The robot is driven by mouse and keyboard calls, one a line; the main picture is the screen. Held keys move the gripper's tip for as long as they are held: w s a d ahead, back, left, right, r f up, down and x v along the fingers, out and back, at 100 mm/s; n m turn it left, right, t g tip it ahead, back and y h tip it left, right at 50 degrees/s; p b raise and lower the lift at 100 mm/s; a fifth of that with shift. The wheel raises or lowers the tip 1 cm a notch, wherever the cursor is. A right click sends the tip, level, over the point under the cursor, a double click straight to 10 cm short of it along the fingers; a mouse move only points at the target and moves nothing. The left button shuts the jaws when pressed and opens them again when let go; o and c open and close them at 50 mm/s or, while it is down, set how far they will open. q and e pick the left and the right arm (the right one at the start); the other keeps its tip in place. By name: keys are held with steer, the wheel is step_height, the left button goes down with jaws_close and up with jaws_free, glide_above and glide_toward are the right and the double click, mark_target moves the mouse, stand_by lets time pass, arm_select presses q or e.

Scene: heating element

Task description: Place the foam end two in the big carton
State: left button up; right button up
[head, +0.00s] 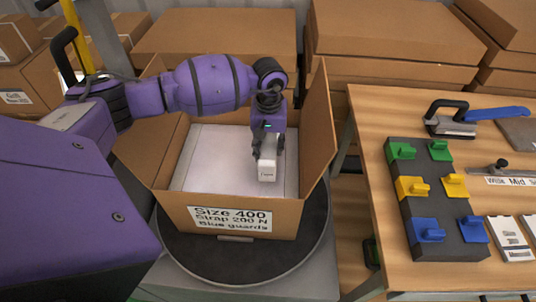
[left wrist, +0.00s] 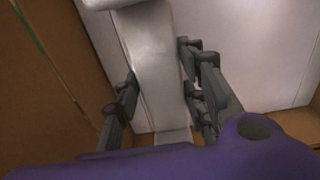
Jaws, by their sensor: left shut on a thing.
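The big carton (head: 180,205) stands open on a dark round turntable, with a label reading "Size 400, Strap 200 N, Blue guards". A flat pale panel (head: 215,155) lies inside it and also shows in the left wrist view (left wrist: 255,50). My left gripper (head: 267,158) reaches down inside the carton, toward its right side. It is shut on a pale grey-white foam end (head: 267,171); the piece runs between the fingers in the left wrist view (left wrist: 158,70). I cannot tell whether the foam end touches the panel. My right gripper is not in view.
The carton's right flap (head: 319,115) stands up close to my left gripper. A wooden table (head: 375,125) at the right holds a dark board (head: 440,195) with green, yellow and blue clips, a tool (head: 455,125) and white cards (head: 510,240). Stacked boxes (head: 390,40) fill the back.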

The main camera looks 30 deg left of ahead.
mark_target(269, 155)
arm_select(q)
step_height(269, 155, down, 4)
steer(key=shift+f+b, duration=0.2)
steer(key=shift+b, duration=0.45)
steer(key=shift+r, duration=0.15)
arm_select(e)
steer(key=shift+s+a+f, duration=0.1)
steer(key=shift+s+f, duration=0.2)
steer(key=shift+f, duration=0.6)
arm_select(q)
steer(key=o, duration=0.7)
steer(key=shift+f, duration=0.25)
steer(key=o, duration=0.4)
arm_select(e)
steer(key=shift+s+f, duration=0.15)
arm_select(q)
steer(key=shift+r, duration=0.1)
